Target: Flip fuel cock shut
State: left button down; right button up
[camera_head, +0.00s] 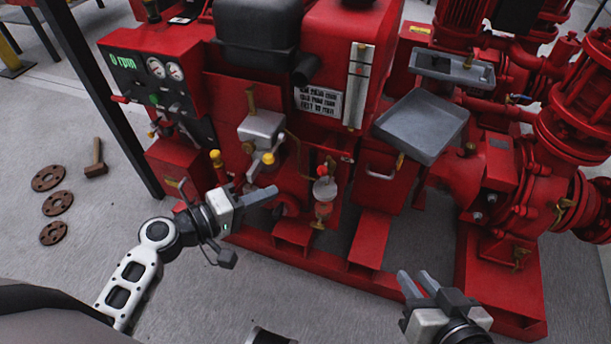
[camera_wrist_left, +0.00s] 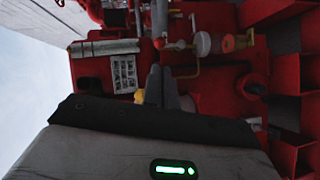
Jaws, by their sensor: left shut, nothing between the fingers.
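The fuel cock seems to be the small fitting with a red lever (camera_head: 331,165) above a pale round filter bowl (camera_head: 325,190) on the front of the red pumpset. The bowl also shows in the left wrist view (camera_wrist_left: 203,43), near a red knob (camera_wrist_left: 159,43). Which way the lever points is too small to tell. My left gripper (camera_head: 274,192) is shut and empty, to the left of the bowl and apart from it in the head view. Its closed fingers (camera_wrist_left: 161,76) show in the left wrist view. My right gripper (camera_head: 418,280) is open and empty, low on the right.
A grey metal carburettor-like body (camera_head: 262,130) with a yellow knob is left of the cock. A grey tray (camera_head: 422,125) juts out at right. The red base frame (camera_head: 292,240) runs below. Rusty flanges (camera_head: 58,203) and a mallet (camera_head: 96,160) lie on the floor at left.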

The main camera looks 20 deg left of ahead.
aim_at(318, 172)
pick_arm(q)
jog(key=x, duration=1)
